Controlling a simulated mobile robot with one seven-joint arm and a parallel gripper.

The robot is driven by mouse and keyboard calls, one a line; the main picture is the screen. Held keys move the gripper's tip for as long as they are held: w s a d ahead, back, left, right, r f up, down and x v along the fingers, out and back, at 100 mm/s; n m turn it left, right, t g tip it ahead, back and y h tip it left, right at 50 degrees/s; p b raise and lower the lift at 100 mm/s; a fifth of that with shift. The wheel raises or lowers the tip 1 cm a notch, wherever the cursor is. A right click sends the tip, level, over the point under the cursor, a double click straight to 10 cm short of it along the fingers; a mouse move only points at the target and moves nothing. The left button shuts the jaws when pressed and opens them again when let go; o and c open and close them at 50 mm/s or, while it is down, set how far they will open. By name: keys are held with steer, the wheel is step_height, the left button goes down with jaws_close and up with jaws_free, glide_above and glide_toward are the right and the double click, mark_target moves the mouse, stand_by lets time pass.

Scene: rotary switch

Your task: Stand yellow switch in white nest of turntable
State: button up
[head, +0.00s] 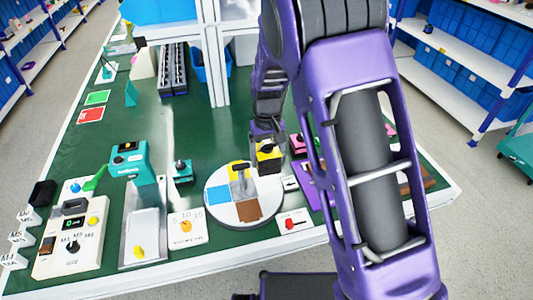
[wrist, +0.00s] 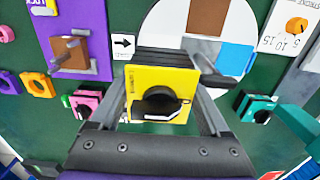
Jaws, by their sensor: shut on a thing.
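The yellow switch (wrist: 158,84) is a yellow square block with a black round knob on its face. My gripper (wrist: 162,72) is shut on it, one finger at each side. In the head view the yellow switch (head: 270,160) hangs under my gripper (head: 267,143), just beyond the far right rim of the turntable. The turntable (head: 216,206) is a white disc with yellow, blue and brown patches and a grey metal piece near its middle. Its white area (wrist: 168,22) shows in the wrist view beyond the switch. I cannot make out the white nest clearly.
A teal switch (head: 181,173) stands left of the turntable, and a pink switch (head: 298,144) stands right of my gripper. A purple board (wrist: 95,20) and an arrow card (wrist: 123,45) lie close by. A white frame post (head: 214,75) rises behind.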

steer(key=shift+f, duration=1.05)
steer(key=shift+f+b, duration=1.9)
steer(key=shift+f, duration=0.75)
steer(key=o, duration=1.1)
